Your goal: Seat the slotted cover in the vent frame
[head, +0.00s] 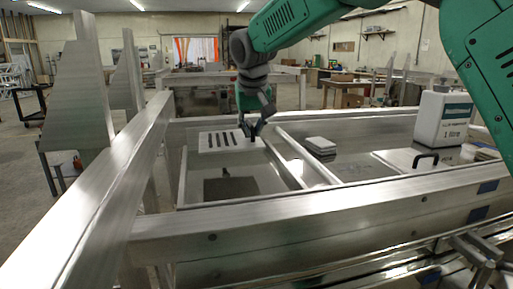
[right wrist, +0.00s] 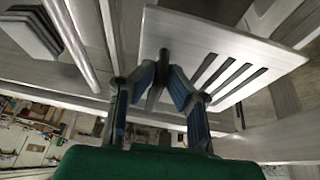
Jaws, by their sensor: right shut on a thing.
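The slotted cover (head: 214,143) is a pale plate with several dark parallel slots, at the left-centre of the head view. It also shows in the right wrist view (right wrist: 180,30). My right gripper (head: 256,129) is at the cover's right side. In the right wrist view its fingers (right wrist: 160,82) are closed around a dark post at the cover's unslotted end. A dark square area (head: 231,190) with a small dark upright piece lies nearer to me in the same bay; I cannot tell whether it is the vent frame. My left gripper is not in view.
Metal rails (head: 300,207) border the bay at the front and left, and a divider (head: 290,160) runs along its right. Right of it are stacked plates (head: 320,146), a panel with a black handle (head: 410,161) and a white jug (head: 441,120). Tall metal posts (head: 83,95) stand at left.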

